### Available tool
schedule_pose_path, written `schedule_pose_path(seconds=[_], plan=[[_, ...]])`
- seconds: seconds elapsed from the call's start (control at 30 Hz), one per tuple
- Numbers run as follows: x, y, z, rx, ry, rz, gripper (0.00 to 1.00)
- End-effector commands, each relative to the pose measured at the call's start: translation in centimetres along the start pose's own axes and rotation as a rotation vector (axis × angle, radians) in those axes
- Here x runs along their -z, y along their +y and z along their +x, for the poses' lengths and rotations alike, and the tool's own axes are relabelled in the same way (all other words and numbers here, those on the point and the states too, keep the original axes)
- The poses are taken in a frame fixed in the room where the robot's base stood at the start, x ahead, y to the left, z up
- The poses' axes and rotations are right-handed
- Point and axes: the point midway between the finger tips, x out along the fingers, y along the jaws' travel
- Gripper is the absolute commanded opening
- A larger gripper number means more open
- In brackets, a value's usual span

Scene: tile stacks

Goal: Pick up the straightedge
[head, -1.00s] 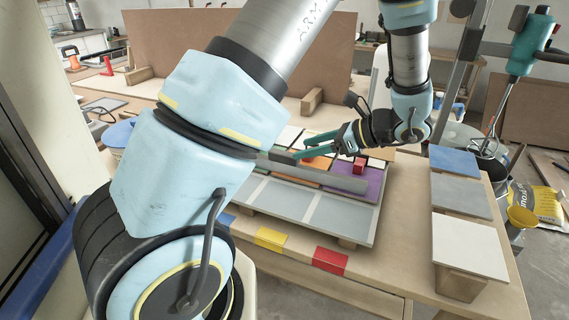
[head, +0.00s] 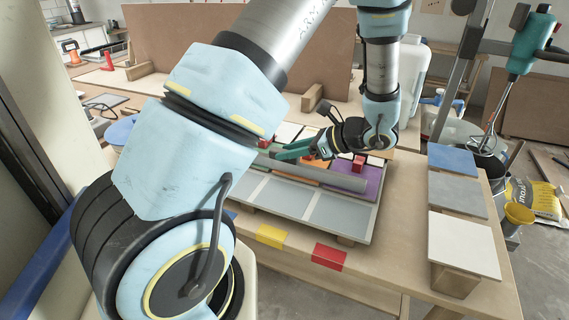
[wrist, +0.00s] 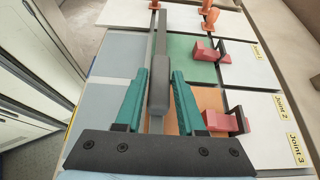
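The straightedge (head: 335,178) is a long grey bar lying across the tiled board in the head view. In the wrist view its dark grey raised grip (wrist: 160,65) runs up the middle of the picture. My gripper (wrist: 160,76) has teal fingers, one on each side of this grip, with narrow gaps still showing beside it. In the head view my gripper (head: 276,153) is low over the left part of the bar. The far end of the bar is hidden behind my own arm there.
The board carries grey tiles (head: 293,199), a purple tile (head: 368,183), and orange and green tiles. Red blocks (wrist: 220,122) stand at joints labelled Joint 1 to 3. Blue, grey and white sample tiles (head: 463,244) are at the right. Yellow and red tape marks the front edge.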

Motion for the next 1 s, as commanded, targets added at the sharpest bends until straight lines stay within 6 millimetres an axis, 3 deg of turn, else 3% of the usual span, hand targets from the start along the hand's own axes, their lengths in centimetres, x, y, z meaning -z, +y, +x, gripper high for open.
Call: schedule_pose_path(seconds=[0.03, 0.33, 1.0], plan=[[-0.01, 0.00, -0.01, 0.000, 0.000, 0.000, 0.32], [-0.01, -0.01, -0.02, 0.000, 0.000, 0.000, 0.00], [-0.31, -0.04, -0.18, 0.001, -0.001, -0.001, 0.00]])
